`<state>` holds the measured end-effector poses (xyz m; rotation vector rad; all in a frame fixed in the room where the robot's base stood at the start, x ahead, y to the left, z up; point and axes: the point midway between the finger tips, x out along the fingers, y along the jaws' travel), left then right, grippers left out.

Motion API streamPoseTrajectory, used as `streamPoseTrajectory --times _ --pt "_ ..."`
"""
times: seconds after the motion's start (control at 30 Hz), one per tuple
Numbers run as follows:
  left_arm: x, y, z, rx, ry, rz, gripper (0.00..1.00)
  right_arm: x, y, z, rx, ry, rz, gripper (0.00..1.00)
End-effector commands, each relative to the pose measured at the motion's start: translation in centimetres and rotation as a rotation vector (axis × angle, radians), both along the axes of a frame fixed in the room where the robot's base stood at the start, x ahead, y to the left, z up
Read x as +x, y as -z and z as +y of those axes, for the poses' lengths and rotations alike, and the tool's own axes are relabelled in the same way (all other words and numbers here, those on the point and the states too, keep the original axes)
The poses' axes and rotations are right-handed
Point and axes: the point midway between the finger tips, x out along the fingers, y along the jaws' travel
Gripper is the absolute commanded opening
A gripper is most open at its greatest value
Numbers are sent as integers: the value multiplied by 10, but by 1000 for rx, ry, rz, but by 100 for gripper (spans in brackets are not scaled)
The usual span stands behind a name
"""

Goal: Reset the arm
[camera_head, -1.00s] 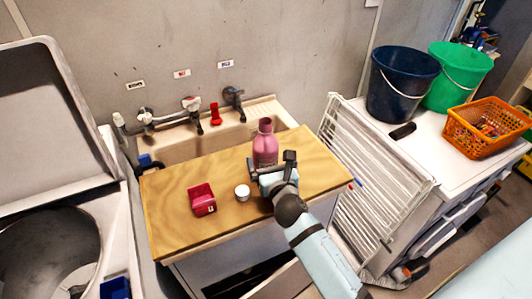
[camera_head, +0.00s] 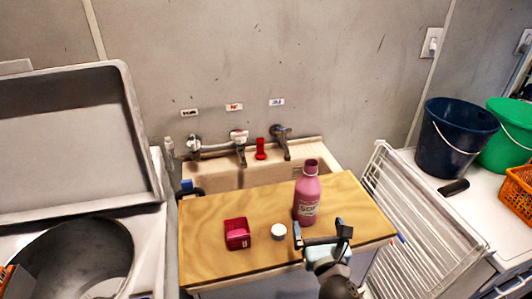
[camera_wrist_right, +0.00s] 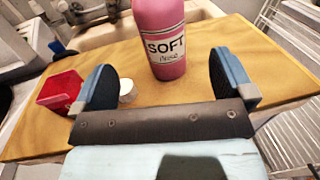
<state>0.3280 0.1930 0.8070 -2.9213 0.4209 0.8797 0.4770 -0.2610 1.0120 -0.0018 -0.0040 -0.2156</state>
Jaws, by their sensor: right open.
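My right gripper (camera_head: 318,232) is open and empty above the front edge of the wooden board, just in front of a pink bottle (camera_head: 307,195). In the right wrist view the bottle (camera_wrist_right: 160,35), labelled SOFT, stands upright beyond the two spread fingers (camera_wrist_right: 163,82) and apart from them. A white cap (camera_head: 279,231) and a red open box (camera_head: 237,233) sit on the board left of the bottle. My left gripper is not in view.
The wooden board (camera_head: 205,258) lies over the front of a sink (camera_head: 225,178) with taps. An open-lidded washer (camera_head: 150,215) stands left. A white drying rack (camera_head: 415,225) and blue bucket (camera_head: 455,140) are at right.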

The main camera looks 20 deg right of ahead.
Motion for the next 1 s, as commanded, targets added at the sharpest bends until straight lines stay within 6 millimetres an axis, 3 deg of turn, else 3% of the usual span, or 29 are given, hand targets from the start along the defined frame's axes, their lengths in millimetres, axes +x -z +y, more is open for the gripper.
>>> streamPoseTrajectory --times 0.17,0.27,0.47,0.67,1.0 --pt "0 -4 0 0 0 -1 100 -2 4 2 81 -10 3 100" --pt "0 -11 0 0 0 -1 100 -8 13 6 276 -29 9 100" --pt "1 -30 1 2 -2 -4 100 -31 44 20 907 -30 49 100" --pt "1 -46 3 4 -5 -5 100 -62 75 34 1569 81 103 100" --pt "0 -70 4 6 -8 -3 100 -125 116 57 2566 555 133 100"
